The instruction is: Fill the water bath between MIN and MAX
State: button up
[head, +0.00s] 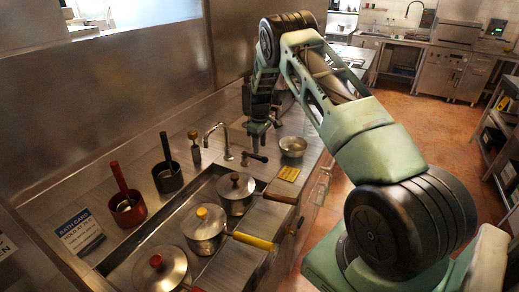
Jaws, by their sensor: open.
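The water bath (113,262) is a long recessed steel basin in the counter. Three lidded pots stand in it: one with a brown handle (236,193), one with a yellow handle (203,229) and one with a red knob (159,271). The water level and any MIN and MAX marks are too small to make out. A curved steel tap (217,136) stands behind the bath's far end. A dark lever (254,157) is right of the tap. My gripper (256,139) is open and points down just above the lever in the picture; I cannot tell whether they touch.
A red pan (126,206), a dark pan (166,176) and a bottle (194,148) stand along the wall side. A steel bowl (293,147) and a yellow card (288,173) lie right of the lever. Pot handles overhang the front edge.

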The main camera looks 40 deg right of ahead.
aim_at(259, 157)
jog(key=shift+f+p, duration=0.65)
jog(key=shift+f, duration=1.75)
grip_shut()
